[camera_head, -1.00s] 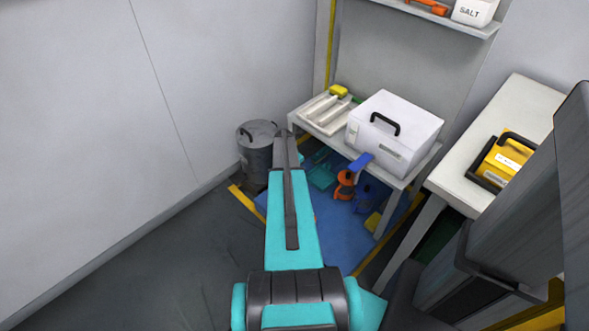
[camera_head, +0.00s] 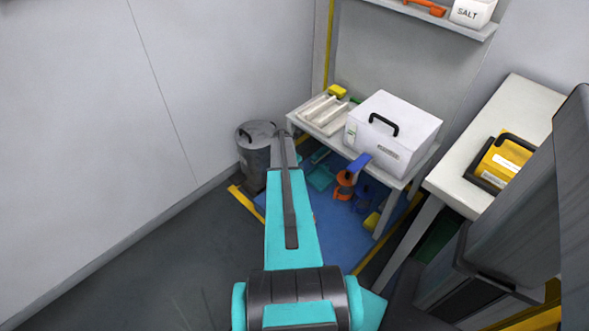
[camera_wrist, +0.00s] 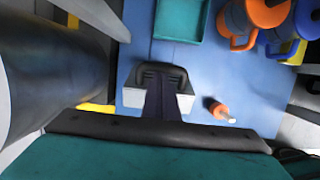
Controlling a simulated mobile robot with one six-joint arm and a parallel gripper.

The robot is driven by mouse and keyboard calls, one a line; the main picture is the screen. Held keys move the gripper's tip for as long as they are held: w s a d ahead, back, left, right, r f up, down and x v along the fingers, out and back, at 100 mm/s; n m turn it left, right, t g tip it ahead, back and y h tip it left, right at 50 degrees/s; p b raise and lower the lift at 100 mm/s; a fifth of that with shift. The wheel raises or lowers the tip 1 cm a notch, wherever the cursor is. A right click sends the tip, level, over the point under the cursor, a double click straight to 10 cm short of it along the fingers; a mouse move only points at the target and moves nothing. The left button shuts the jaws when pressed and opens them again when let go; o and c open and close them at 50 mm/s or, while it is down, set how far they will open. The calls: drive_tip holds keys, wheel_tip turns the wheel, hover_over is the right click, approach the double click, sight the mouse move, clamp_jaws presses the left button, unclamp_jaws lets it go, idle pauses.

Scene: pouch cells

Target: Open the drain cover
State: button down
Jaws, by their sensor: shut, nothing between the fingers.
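I cannot pick out a drain cover for certain in either view. My gripper (camera_wrist: 160,78) shows in the wrist view, shut and empty, above a blue floor area (camera_wrist: 118,75). In the head view my own arm hides it. A small orange piece with a pale end (camera_wrist: 218,109) lies on the blue area, right of my gripper and apart from it. The blue floor area (camera_head: 345,220) also shows under the white table in the head view.
A grey lidded bin (camera_head: 256,155) stands left of the table; its dark side (camera_wrist: 50,75) fills the wrist view's left. A teal tray (camera_wrist: 180,20) and orange and blue handled items (camera_wrist: 245,22) lie beyond my gripper. A white box (camera_head: 405,135) sits on the table (camera_head: 310,140).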

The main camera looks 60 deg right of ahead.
drive_tip(key=a+r, duration=0.1)
drive_tip(key=a+r+p, duration=0.1)
drive_tip(key=shift+w+a+r, duration=0.2)
drive_tip(key=shift+w+a, duration=0.1)
drive_tip(key=d+v, duration=0.1)
drive_tip(key=v, duration=0.8)
drive_tip(key=shift+s+r, duration=0.15)
drive_tip(key=shift+r, duration=0.05)
